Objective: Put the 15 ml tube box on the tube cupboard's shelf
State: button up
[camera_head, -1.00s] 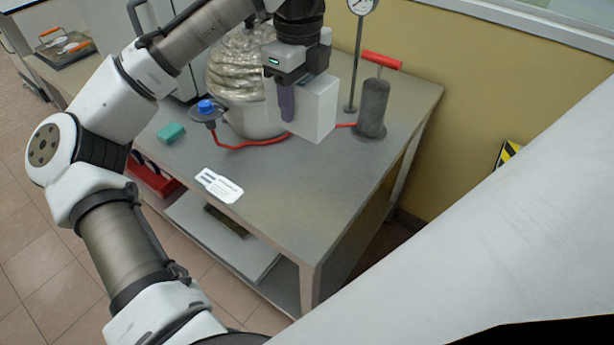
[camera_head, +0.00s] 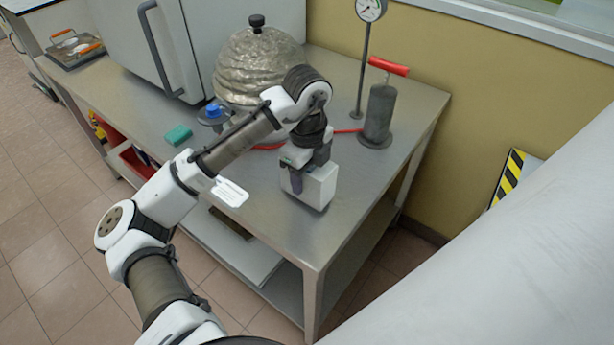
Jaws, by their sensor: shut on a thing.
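The white box (camera_head: 318,190), which I take for the 15 ml tube box, is held by my gripper (camera_head: 297,178) near the right part of the steel table. My gripper is shut on the box's near left side, with one dark finger showing against it. The box is upright or nearly so; I cannot tell whether its bottom touches the tabletop. The tube cupboard's shelf cannot be made out for certain in this view.
The steel table (camera_head: 265,225) holds a silvery domed vessel (camera_head: 255,65), a grey cylinder with a red handle (camera_head: 380,110), a gauge on a stand (camera_head: 369,10), a teal block (camera_head: 178,134) and a white label card (camera_head: 230,193). A grey cabinet (camera_head: 195,40) stands at the back left.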

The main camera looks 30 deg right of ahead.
jog(key=shift+f, duration=0.7)
jog(key=shift+f, duration=0.1)
jog(key=o, duration=1.1)
notch_tip(320, 180, up, 12)
jog(key=shift+r+b, duration=0.15)
jog(key=shift+b, duration=0.25)
